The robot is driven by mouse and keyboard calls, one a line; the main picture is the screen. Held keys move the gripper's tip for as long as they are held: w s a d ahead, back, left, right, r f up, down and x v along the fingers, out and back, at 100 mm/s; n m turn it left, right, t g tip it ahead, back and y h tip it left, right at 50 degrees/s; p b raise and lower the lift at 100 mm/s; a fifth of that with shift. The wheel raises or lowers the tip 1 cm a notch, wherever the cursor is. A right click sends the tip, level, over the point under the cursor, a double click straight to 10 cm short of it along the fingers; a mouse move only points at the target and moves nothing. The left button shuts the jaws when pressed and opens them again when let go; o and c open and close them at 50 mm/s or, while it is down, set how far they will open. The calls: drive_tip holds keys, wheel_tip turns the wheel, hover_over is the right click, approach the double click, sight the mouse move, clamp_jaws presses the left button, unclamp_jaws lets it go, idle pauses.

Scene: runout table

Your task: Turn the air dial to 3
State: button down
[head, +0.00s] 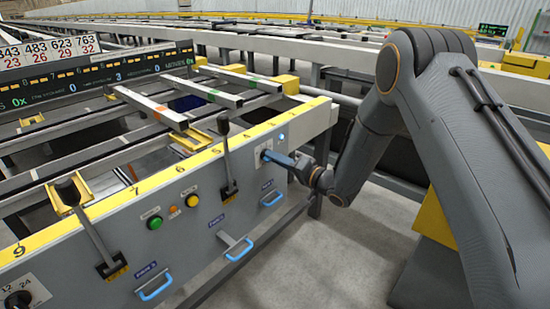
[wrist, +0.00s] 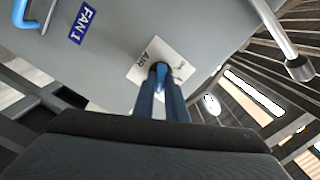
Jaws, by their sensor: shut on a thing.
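The air dial's white plate (head: 263,147) is on the grey front panel, near its right end. In the wrist view the plate (wrist: 143,69) carries the word AIR and sits tilted in the picture. My gripper (head: 268,156) reaches the dial from the right. In the wrist view its two dark blue fingers (wrist: 161,73) are shut on the dial's knob at the middle of the plate. The fingers hide most of the knob, and its pointer and setting cannot be read. The other marks on the plate are too small to read.
A tall black-knobbed lever (head: 228,165) stands left of the dial. Blue handles (head: 272,198) stick out below it. A green button (head: 154,222) and a yellow button (head: 192,201) are further left. A second dial (head: 18,299) is at the lower left. Open floor lies in front.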

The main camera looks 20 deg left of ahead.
drive_tip(key=shift+f, duration=0.1)
idle(0.3)
drive_tip(key=c, duration=1.8)
unclamp_jaws()
drive_tip(key=shift+d, duration=0.1)
drive_tip(key=v, duration=0.7)
drive_tip(key=shift+s+d, duration=0.2)
drive_tip(key=shift+d, duration=0.1)
